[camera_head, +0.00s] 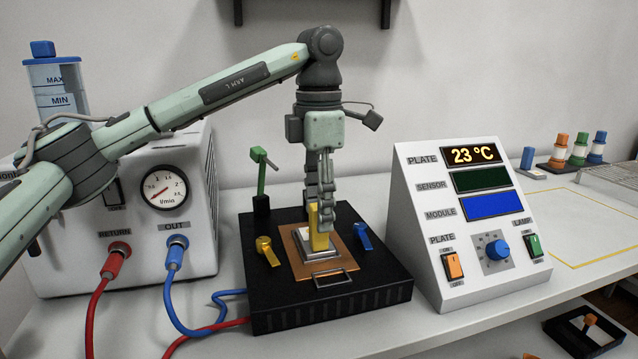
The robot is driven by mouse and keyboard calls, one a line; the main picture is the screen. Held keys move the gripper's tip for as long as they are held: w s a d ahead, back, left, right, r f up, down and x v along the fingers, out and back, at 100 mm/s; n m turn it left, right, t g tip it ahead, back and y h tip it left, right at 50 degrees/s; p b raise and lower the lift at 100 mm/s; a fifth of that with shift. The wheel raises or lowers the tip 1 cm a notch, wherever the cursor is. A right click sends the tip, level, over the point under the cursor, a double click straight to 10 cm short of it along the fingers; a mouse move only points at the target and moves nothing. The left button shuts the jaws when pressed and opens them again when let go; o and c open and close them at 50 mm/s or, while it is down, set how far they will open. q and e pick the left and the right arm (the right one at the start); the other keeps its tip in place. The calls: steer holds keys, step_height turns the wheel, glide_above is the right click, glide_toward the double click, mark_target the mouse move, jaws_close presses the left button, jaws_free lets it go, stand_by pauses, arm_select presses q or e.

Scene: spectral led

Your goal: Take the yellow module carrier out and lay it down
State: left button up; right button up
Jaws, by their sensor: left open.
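The yellow module carrier (318,240) stands upright on the copper-coloured plate (342,265) of the black block, over a pale square piece. My left gripper (325,215) points straight down right at the carrier, its fingers open around or just in front of its upper part. The fingers hide part of the carrier, and I cannot tell whether they touch it. My right gripper is not in view.
The white control console (455,230) is close on the right. A yellow-outlined area (572,266) on the right is clear.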

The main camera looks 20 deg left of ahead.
arm_select(q)
steer(key=shift+f, duration=1.85)
jaws_close()
